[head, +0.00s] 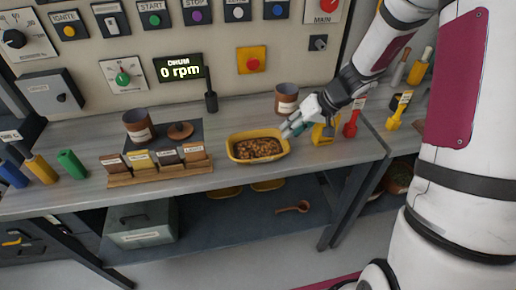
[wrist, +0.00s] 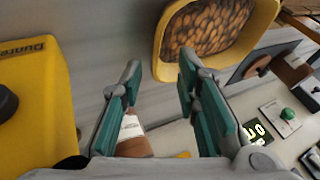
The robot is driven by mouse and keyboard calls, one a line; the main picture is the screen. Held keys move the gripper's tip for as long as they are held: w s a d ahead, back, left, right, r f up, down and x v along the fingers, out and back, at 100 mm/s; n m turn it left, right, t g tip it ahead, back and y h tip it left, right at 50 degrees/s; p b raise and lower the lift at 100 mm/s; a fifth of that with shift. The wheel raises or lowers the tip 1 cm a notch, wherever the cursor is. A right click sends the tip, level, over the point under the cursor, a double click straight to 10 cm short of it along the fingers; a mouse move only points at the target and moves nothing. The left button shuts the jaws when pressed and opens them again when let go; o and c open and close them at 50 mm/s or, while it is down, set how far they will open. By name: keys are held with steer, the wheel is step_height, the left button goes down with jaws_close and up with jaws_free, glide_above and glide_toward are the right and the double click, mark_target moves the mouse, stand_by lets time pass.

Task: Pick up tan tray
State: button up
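A yellow-tan tray (head: 259,162) full of brown, bean-like pieces sits on the grey workbench. It also shows at the top of the wrist view (wrist: 167,43), with its near end just past my fingertips. No other tray on the bench top looks tan. My gripper (head: 291,129) is at the right end of the tray, low over the bench. In the wrist view, my gripper (wrist: 160,68) has its two green-padded fingers spread apart with nothing held between them. I cannot tell whether a fingertip touches the tray rim.
A brown cup (head: 287,92) stands behind my gripper, and a yellow device (head: 323,134) stands to its right. A rack of labelled samples (head: 160,172) lies left of the tray. A control panel (head: 205,40) rises behind. Yellow trays (head: 268,185) lie on the lower shelf.

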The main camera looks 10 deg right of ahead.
mark_target(262, 145)
steer(key=x, duration=0.4)
steer(key=shift+f, duration=0.1)
steer(key=shift+c, duration=0.3)
jaws_close()
